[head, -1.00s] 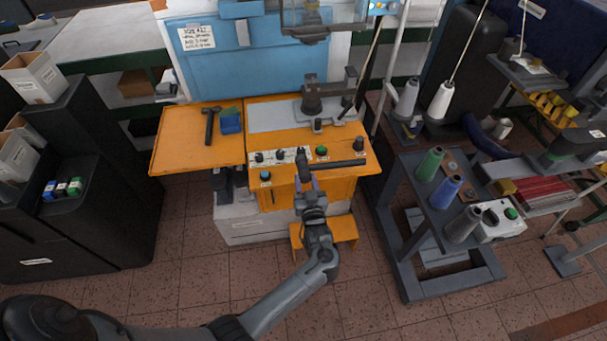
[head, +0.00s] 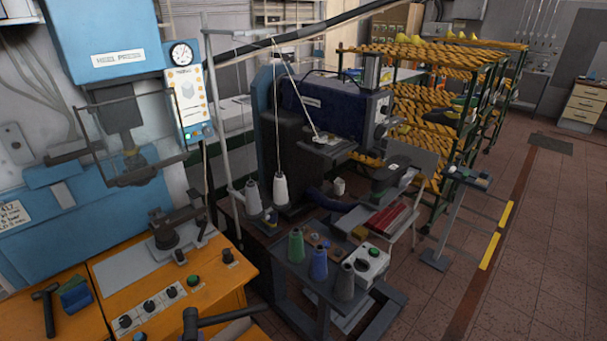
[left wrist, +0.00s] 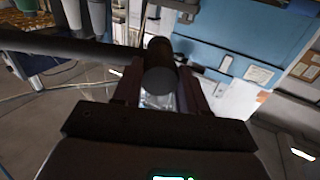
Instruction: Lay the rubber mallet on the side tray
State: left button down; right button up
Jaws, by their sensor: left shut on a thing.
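My left gripper (head: 192,335) is at the bottom of the head view, mostly cut off by the frame edge. It is shut on a dark mallet (head: 190,321), whose handle points right. In the left wrist view the mallet's round dark head (left wrist: 160,78) is between the fingers of my left gripper (left wrist: 158,92), and its handle runs left. Another dark hammer (head: 45,296) lies on the orange side surface (head: 62,323) at the lower left, beside a blue block (head: 75,297). My right gripper is out of view.
An orange console with knobs (head: 150,306) and a dark clamp fixture (head: 175,232) stands near the mallet. A blue press (head: 100,40) rises behind. A cart carries thread cones (head: 319,263). Racks of orange lasts (head: 425,90) stand farther back. Open floor lies right.

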pick_arm(q)
jog(key=w+d+r+m+t+h, duration=0.1)
jog(key=d+r+m+h, duration=0.5)
jog(key=d, duration=0.4)
jog(key=s+r+p, duration=0.4)
jog(key=r+p, duration=0.5)
jog(key=p, duration=0.1)
jog(key=s+r+n+p, duration=0.1)
jog(key=s+r+p, duration=0.3)
jog(key=r+p, duration=0.5)
jog(key=shift+s+a+r+n+h+p, duration=0.15)
jog(key=shift+s+r+n+h+p, duration=0.2)
jog(key=shift+p, duration=0.9)
jog(key=shift+f, duration=0.1)
